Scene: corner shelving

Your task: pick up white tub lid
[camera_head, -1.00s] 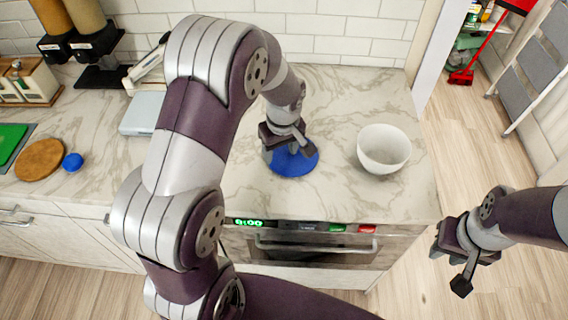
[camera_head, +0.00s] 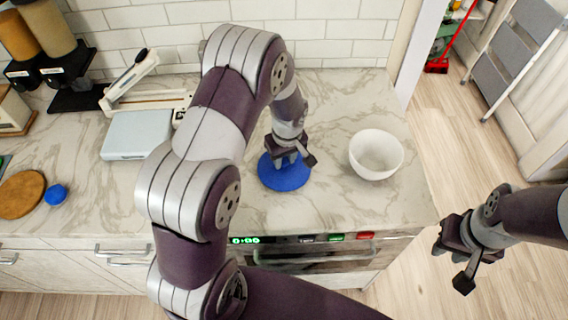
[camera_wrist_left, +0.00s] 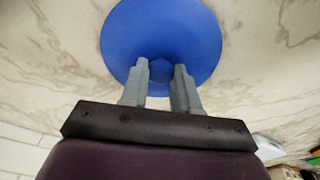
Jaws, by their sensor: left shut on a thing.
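A blue round lid-like disc (camera_head: 284,176) with a small central knob is at the front middle of the marble counter; no white lid shows. My left gripper (camera_head: 288,158) is over it from above. In the left wrist view, the disc (camera_wrist_left: 160,25) lies beyond the fingers, and its knob (camera_wrist_left: 160,72) is between the two grey fingertips (camera_wrist_left: 160,66). The left gripper is shut on the knob. Whether the disc is clear of the counter I cannot tell. My right gripper (camera_head: 450,266) is open and empty, over the floor at the right.
A white bowl (camera_head: 376,153) stands on the counter right of the disc. A kitchen scale (camera_head: 137,134), a round wooden board (camera_head: 20,194) and a small blue object (camera_head: 56,194) are at the left. The oven (camera_head: 320,256) is below the counter edge. Bare counter (camera_head: 340,100) lies behind.

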